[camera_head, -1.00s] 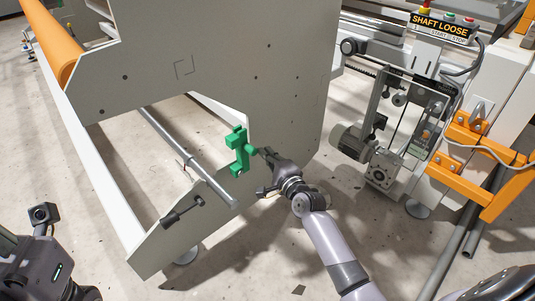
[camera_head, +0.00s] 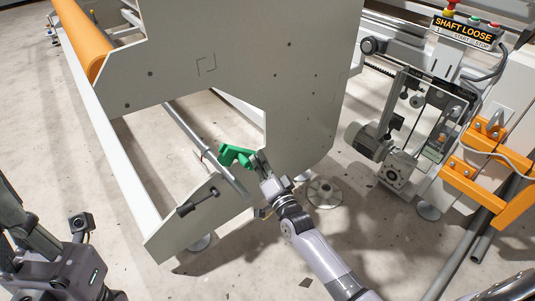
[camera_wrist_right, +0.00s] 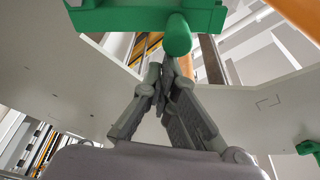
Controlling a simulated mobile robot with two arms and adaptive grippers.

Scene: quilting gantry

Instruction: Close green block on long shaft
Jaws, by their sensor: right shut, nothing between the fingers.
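The green block (camera_head: 236,156) is at the lower cutout of the grey side plate, tilted over, its left end close to the long shaft (camera_head: 186,128). I cannot tell whether it touches the shaft. My right gripper (camera_head: 261,160) is shut and empty, just right of the block. In the right wrist view the block (camera_wrist_right: 130,17) spans the top, with its rounded knob (camera_wrist_right: 177,37) just beyond my shut fingertips (camera_wrist_right: 166,75). Whether they touch it is unclear. My left gripper (camera_head: 85,272) is at the lower left, away from the block; its fingers are unclear.
The grey side plate (camera_head: 230,60) stands around the block. A dark handle (camera_head: 198,201) sticks out at its lower arm. A motor unit (camera_head: 370,140) and orange brackets (camera_head: 470,180) stand to the right. Another green part (camera_wrist_right: 309,148) shows at the right wrist view's edge. Floor in front is mostly open.

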